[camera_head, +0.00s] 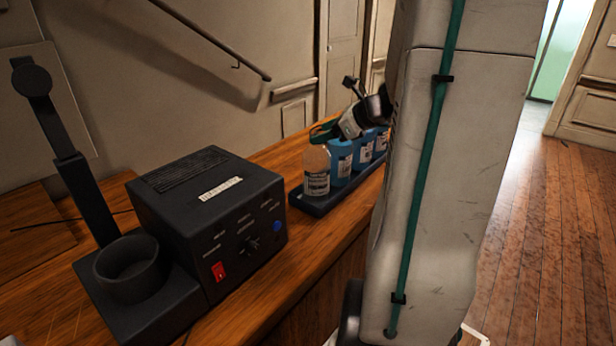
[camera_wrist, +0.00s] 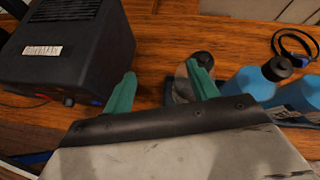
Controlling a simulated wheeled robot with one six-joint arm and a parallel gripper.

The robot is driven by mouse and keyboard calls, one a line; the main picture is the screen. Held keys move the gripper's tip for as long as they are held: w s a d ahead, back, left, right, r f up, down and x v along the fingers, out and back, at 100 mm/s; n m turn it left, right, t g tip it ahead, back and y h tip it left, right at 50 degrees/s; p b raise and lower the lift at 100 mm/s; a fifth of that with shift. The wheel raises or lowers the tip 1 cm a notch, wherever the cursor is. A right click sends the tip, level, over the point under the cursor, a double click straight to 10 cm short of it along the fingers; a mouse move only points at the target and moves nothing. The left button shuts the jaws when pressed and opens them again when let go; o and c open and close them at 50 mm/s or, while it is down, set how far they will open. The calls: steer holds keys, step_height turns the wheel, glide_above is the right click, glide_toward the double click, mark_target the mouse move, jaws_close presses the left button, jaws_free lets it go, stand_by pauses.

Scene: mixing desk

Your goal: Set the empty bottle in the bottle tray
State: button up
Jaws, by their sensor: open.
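The empty bottle (camera_head: 316,170), pale and apparently see-through with a white label, stands upright at the near end of the dark bottle tray (camera_head: 312,204).
A black control box (camera_head: 210,225) with a red switch stands left of the tray. A black stand with a round cup (camera_head: 130,268) is beside it. A dark ring (camera_wrist: 295,45) lies beyond the blue bottles. Bare wood lies between box and tray.

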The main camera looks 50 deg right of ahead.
steer(key=a+n+g+y, duration=0.1)
steer(key=a+n, duration=0.1)
steer(key=a, duration=0.3)
steer(key=a+r+n+g+y, duration=0.1)
steer(key=a+n, duration=0.2)
steer(key=a, duration=0.2)
steer(key=a+r+n+g, duration=0.1)
steer(key=a+n, duration=0.2)
steer(key=a, duration=0.2)
steer(key=shift+w+a+r+y, duration=0.1)
steer(key=shift+w+y, duration=0.05)
steer(key=shift+y, duration=0.25)
steer(key=s+a+n+g, duration=0.45)
steer(key=a+n, duration=0.35)
steer(key=a, duration=0.3)
steer(key=s+a+n+g+h, duration=0.1)
steer(key=s+a+n+h, duration=0.1)
steer(key=s+n, duration=0.5)
steer(key=s+a+n+g+h, duration=0.1)
steer(key=s+a+n+h, duration=0.2)
steer(key=s+n, duration=0.4)
steer(key=shift+s+a+f+n, duration=0.25)
steer(key=shift+s+a+n, duration=0.15)
steer(key=shift+n, duration=0.4)
steer(key=shift+w+g, duration=0.1)
steer(key=shift+g, duration=0.15)
